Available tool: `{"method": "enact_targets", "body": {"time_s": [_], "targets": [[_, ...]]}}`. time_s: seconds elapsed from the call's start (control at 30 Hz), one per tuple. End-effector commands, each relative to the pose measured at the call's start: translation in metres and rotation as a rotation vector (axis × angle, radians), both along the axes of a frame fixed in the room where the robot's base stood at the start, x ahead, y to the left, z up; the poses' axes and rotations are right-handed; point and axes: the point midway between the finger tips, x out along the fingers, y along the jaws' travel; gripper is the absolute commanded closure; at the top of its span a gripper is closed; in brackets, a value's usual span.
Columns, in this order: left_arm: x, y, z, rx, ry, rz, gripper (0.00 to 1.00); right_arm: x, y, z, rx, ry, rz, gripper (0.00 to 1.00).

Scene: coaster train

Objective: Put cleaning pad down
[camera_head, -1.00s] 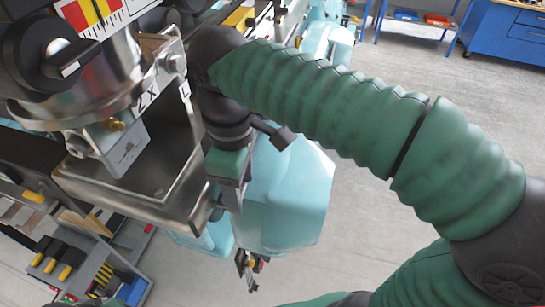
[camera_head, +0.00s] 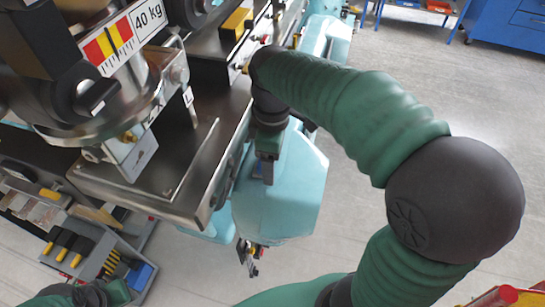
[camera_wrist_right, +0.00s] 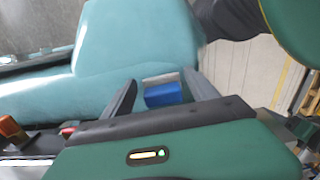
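My right gripper (camera_wrist_right: 161,80) shows its two dark fingers spread apart in the right wrist view. In the head view the right gripper (camera_head: 267,172) hangs beside the metal tray edge, in front of the teal machine body. A small blue block-like thing (camera_wrist_right: 163,94) with a pale grey part shows between the fingers, with gaps on both sides. I cannot tell whether it is the cleaning pad or something behind. No cleaning pad is clearly recognisable in the head view. My left gripper (camera_head: 112,291) is partly in view at the bottom left; its fingers cannot be made out.
A metal tray (camera_head: 150,195) lies under the round machine head with the 40 kg label. A grey tool holder (camera_head: 105,245) with yellow and black handles and a blue block (camera_head: 139,276) stands at lower left. Open grey floor (camera_head: 345,195) lies right of the teal body (camera_head: 280,195).

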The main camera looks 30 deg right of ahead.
Motion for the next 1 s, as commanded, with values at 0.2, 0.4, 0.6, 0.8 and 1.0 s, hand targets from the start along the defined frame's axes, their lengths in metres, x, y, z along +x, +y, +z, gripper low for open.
{"method": "enact_targets", "body": {"time_s": [0.2,0.4,0.6,0.8,1.0], "targets": [[0.0,0.0,0.0,0.0,0.0,0.0,0.64,0.0,0.0,0.001,0.0,-0.001,-0.001,0.24],[0.0,0.0,-0.005,0.0,0.0,0.0,0.64,0.0,0.0,-0.004,0.001,-0.002,0.0,0.24],[0.0,0.0,-0.026,0.0,-0.001,0.0,0.64,0.001,-0.004,0.029,0.001,-0.011,-0.004,0.24],[0.0,0.0,-0.033,0.0,0.0,0.0,0.64,0.001,-0.006,0.087,-0.003,-0.007,-0.004,0.24],[0.0,0.0,-0.034,0.0,0.0,0.0,0.64,0.0,-0.005,0.115,-0.002,-0.004,-0.002,0.24]]}}
